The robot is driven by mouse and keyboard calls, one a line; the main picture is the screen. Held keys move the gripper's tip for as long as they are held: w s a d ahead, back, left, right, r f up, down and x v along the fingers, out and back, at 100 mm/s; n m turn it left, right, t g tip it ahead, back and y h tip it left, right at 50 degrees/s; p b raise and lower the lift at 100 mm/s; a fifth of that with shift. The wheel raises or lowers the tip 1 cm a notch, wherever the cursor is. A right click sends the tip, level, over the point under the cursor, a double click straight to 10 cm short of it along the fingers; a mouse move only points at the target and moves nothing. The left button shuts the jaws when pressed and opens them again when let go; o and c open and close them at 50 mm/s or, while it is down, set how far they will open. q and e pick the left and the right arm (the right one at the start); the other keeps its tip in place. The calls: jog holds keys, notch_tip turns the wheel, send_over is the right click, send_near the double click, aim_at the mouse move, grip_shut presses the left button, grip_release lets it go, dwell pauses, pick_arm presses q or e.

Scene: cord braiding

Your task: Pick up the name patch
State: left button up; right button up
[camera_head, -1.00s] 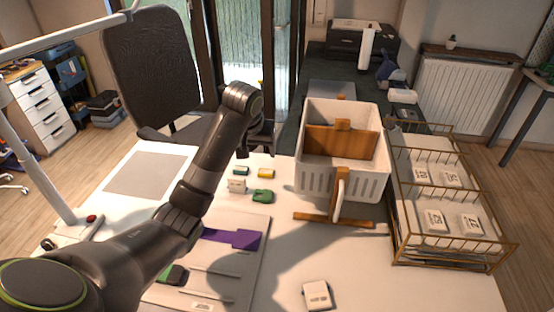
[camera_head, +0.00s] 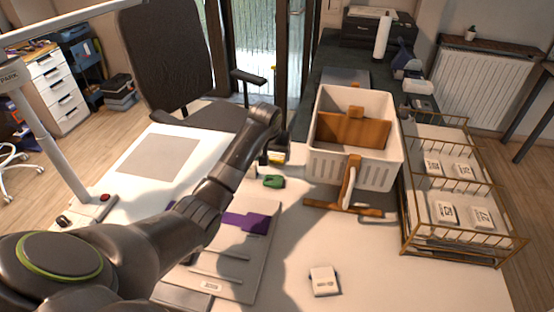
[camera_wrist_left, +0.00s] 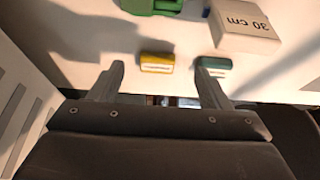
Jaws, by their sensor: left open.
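A small yellow patch (camera_wrist_left: 157,63) with a pale label lies on the white table in the left wrist view, and part of it shows in the head view (camera_head: 277,158). A teal patch (camera_wrist_left: 214,66) lies to its right in the wrist view, by the right finger. Which of the two is the name patch I cannot tell; the lettering is too small. My left gripper (camera_head: 276,150), also in the wrist view (camera_wrist_left: 160,72), is open and empty. The yellow patch shows between its fingertips; whether they touch it is unclear. My right gripper is out of view.
A white basket (camera_head: 356,170) stands just right of my gripper. A wire rack (camera_head: 462,246) is farther right. A white block (camera_head: 323,281) lies in front.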

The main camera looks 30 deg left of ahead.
aim_at(276, 159)
pick_arm(q)
jog(key=shift+w+x, duration=0.25)
jog(key=shift+x, duration=0.95)
jog(key=shift+w+x, duration=0.2)
jog(key=shift+x, duration=0.95)
jog(key=shift+r, duration=0.15)
jog(key=c, duration=1.1)
